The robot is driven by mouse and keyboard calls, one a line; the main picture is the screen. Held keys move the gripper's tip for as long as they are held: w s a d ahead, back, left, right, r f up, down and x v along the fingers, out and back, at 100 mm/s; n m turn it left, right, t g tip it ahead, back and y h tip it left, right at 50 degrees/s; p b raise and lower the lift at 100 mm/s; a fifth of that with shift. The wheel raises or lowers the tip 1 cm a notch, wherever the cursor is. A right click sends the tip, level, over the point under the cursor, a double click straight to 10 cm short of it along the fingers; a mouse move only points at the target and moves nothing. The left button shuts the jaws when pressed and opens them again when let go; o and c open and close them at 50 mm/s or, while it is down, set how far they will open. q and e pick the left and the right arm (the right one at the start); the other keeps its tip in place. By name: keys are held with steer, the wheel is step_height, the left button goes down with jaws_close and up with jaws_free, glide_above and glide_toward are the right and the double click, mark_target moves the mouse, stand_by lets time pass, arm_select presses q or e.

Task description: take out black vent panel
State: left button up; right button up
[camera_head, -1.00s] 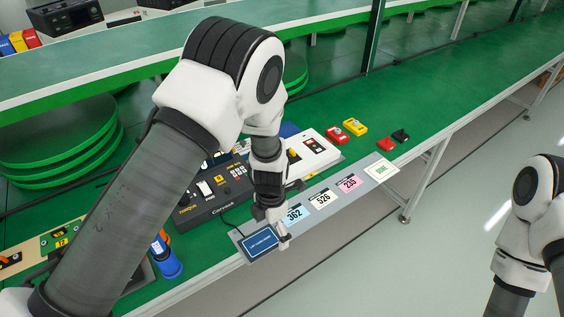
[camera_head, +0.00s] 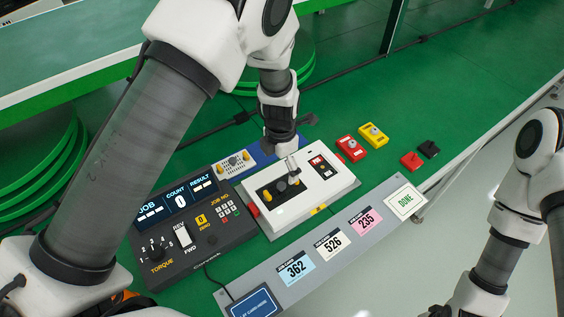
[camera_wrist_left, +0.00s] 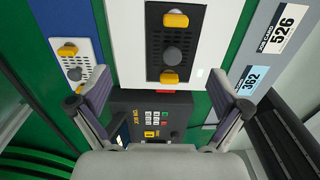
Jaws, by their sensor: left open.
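The black vent panel (camera_head: 272,194) sits in the white case (camera_head: 305,205), with a yellow clip at each end and a grey round knob in its middle. In the left wrist view the black vent panel (camera_wrist_left: 172,62) lies just beyond my open fingertips. My left gripper (camera_head: 291,170) is above the white case, over the panel's right end, and partly hides it. In the left wrist view the left gripper (camera_wrist_left: 160,84) is open with nothing between its fingers. My right arm shows at the right edge, but its gripper is outside the picture.
A white perforated panel with yellow clips (camera_head: 234,164) lies on a blue base beside the case. A black torque controller (camera_head: 190,225) stands left of it. A grey card strip (camera_head: 330,245) runs in front. Red (camera_head: 352,149) and yellow (camera_head: 373,135) blocks sit to the right on green.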

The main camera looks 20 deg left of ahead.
mark_target(282, 186)
arm_select(q)
steer(key=s+f+p, duration=0.1)
steer(key=s+d+f+p, duration=0.1)
steer(key=shift+s+d+f, duration=0.1)
steer(key=shift+s+f, duration=0.15)
steer(key=shift+f, duration=0.15)
steer(key=f, duration=0.3)
steer(key=w+f, duration=0.1)
steer(key=shift+a+f, duration=0.15)
steer(key=shift+a, duration=0.15)
steer(key=shift+s+d, duration=0.1)
steer(key=shift+d, duration=0.05)
steer(key=shift+c, duration=0.4)
steer(key=shift+s+r, duration=0.15)
steer(key=shift+r, duration=0.05)
steer(key=c, duration=1.7)
steer(key=shift+s, duration=0.1)
jaws_close()
arm_select(e)
steer(key=r, duration=0.1)
steer(key=s+r, duration=0.1)
steer(key=shift+s+d+r, duration=0.2)
steer(key=shift+s+r, duration=0.05)
steer(key=shift+r, duration=0.15)
